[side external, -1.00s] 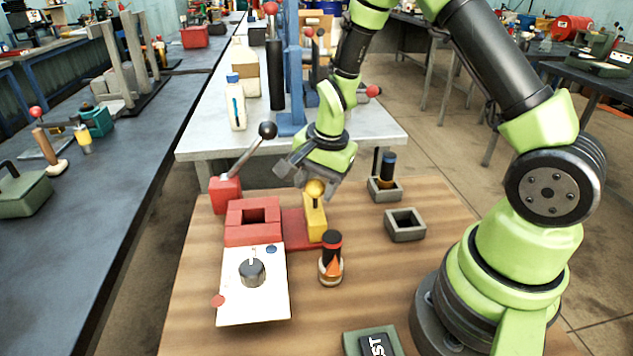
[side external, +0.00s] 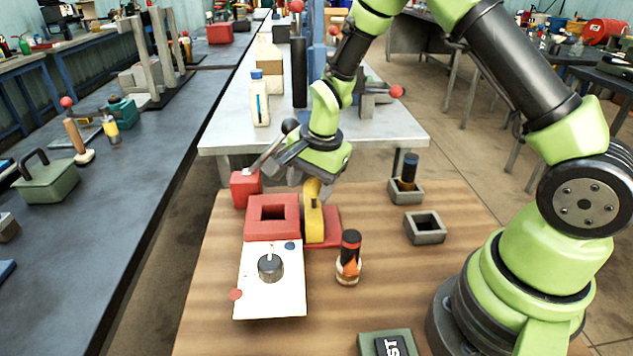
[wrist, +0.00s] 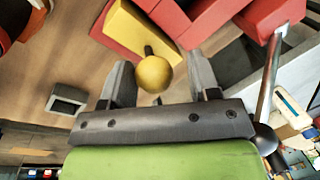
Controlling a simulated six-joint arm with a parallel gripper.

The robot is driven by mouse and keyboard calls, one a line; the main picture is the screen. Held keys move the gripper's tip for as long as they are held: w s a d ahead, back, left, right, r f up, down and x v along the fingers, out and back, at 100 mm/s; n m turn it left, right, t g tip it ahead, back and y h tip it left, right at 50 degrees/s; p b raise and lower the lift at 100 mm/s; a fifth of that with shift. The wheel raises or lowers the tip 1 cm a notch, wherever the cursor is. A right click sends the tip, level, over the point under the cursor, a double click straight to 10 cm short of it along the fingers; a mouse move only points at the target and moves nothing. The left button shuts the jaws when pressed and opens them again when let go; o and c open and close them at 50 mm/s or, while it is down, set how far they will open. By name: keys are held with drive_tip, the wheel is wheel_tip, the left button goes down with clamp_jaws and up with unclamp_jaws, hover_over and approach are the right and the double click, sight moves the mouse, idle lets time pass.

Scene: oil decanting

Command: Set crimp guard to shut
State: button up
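The yellow guard (side external: 314,222) stands upright on a red base plate, beside the red block with a square opening (side external: 273,216). I take this yellow piece to be the crimp guard. Its round yellow knob (wrist: 154,74) sits between my two fingers in the wrist view. My gripper (wrist: 162,80) is open, one finger on each side of the knob, with a visible gap on both sides. In the side view my gripper (side external: 302,172) is over the guard's top and partly hides the knob.
A lever with a black ball (side external: 290,126) rises from a red block (side external: 245,188) close behind my gripper. A bottle with a black cap (side external: 348,258) stands in front right. A white panel with a dial (side external: 270,292) lies in front. Grey square holders (side external: 425,228) stand right.

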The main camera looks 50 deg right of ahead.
drive_tip(key=shift+o, duration=0.3)
drive_tip(key=shift+s+d+r, duration=0.1)
drive_tip(key=v, duration=0.9)
drive_tip(key=shift+r, duration=0.4)
drive_tip(key=s+a+r+n+t, duration=0.2)
drive_tip(key=s+r+n, duration=0.4)
drive_tip(key=s, duration=0.3)
drive_tip(key=s+a+r+n+t+y, duration=0.1)
drive_tip(key=s+a+r+n+t, duration=0.1)
drive_tip(key=s+r+n, duration=0.3)
drive_tip(key=shift+s+r+n+t+y, duration=0.35)
drive_tip(key=shift+s+r, duration=0.4)
drive_tip(key=shift+s, duration=1.3)
